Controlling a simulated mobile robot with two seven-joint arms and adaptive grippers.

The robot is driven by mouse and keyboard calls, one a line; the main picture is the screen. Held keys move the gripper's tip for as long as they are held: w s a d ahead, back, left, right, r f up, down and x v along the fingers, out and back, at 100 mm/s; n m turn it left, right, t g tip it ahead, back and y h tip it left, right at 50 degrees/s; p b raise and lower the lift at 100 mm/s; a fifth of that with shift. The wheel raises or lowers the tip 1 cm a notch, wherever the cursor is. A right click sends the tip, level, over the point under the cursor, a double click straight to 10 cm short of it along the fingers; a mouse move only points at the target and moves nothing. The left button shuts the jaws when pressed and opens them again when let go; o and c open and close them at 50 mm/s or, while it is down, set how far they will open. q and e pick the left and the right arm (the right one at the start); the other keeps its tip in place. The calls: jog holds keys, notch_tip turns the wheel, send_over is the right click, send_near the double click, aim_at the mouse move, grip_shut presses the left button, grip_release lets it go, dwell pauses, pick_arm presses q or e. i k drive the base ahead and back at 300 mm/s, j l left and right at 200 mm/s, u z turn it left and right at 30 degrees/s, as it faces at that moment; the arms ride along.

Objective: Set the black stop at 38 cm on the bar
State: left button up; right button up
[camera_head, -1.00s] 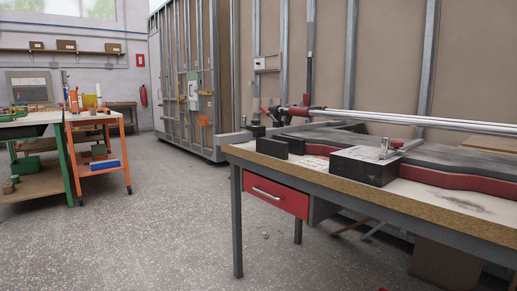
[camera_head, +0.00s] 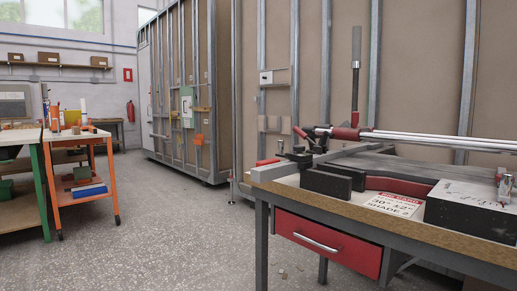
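Two small black blocks (camera_head: 325,184) stand at the near left of the cutting machine on the workbench. A larger dark block (camera_head: 465,228) with a pale, marked top and a metal lever (camera_head: 504,187) sits further right, partly cut off by the picture edge. I cannot tell for sure which of these is the black stop. No centimetre marks are readable. Neither of my grippers is in view.
The workbench edge (camera_head: 375,221) and its red drawer (camera_head: 328,243) are at the right front. A printed card (camera_head: 395,205) lies on the bench. An orange cart (camera_head: 112,185) stands at the left, and a metal-framed pod (camera_head: 185,100) behind.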

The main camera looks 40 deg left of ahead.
aim_at(305, 159)
jog(key=j, duration=0.45)
jog(key=i+j+u, duration=0.1)
jog(key=j, duration=0.3)
jog(key=i+j, duration=0.15)
jog(key=j, duration=0.75)
jog(key=i+j+u, duration=0.1)
jog(key=j, duration=0.3)
jog(key=i, duration=0.05)
